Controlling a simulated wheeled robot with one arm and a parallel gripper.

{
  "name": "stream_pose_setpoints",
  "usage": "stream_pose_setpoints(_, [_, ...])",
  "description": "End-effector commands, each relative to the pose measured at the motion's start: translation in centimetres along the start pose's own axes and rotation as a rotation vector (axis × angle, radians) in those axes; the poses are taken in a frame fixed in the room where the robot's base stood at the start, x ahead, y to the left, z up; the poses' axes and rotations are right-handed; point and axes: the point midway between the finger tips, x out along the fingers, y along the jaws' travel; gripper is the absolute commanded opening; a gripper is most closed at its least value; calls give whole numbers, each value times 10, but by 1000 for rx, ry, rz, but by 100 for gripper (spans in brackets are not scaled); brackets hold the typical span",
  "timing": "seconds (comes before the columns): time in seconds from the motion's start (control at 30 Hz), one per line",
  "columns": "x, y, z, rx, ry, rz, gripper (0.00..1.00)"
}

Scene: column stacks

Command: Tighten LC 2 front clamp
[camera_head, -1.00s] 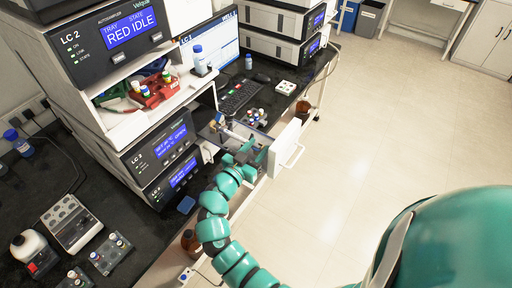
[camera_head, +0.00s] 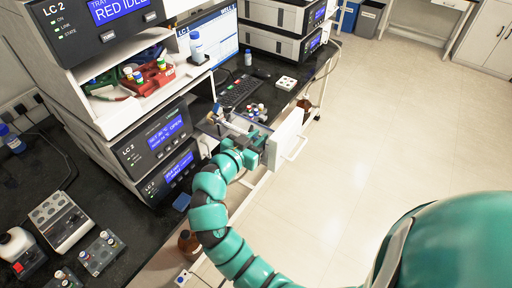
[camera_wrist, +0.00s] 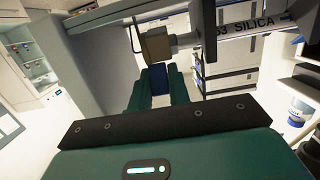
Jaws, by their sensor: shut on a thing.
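My gripper (camera_wrist: 158,88) is shut on a blue knob (camera_wrist: 157,76), with one teal finger on each side in the wrist view. It looks like the clamp's knob, but the fingers hide part of it. A tan, brass-like block (camera_wrist: 155,45) sits just above the knob. Beside it a grey column (camera_wrist: 245,27) marked with "SILICA" runs to the upper right. In the head view my gripper (camera_head: 253,147) is at the opened LC 2 compartment, behind its white front panel (camera_head: 285,138). The knob is not clear there.
The LC 2 stack (camera_head: 152,145) stands left of the arm, with a red vial rack (camera_head: 150,78) on its shelf. A brown bottle (camera_head: 189,242) stands below. The floor to the right is clear.

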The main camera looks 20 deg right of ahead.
Motion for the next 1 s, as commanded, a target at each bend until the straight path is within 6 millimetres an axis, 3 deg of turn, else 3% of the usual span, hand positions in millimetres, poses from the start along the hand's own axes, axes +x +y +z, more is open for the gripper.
stream_pose_setpoints(0.27, [7, 0, -6, 1, -214, -2, 0])
stream_pose_setpoints(0.63, [7, 0, -5, -5, -236, -4, 0])
stream_pose_setpoints(0.67, [7, 0, -5, -5, -236, -4, 22])
stream_pose_setpoints(0.77, [7, 0, -5, -5, -235, -5, 40])
stream_pose_setpoints(1.0, [6, -1, -5, -4, -235, -5, 40])
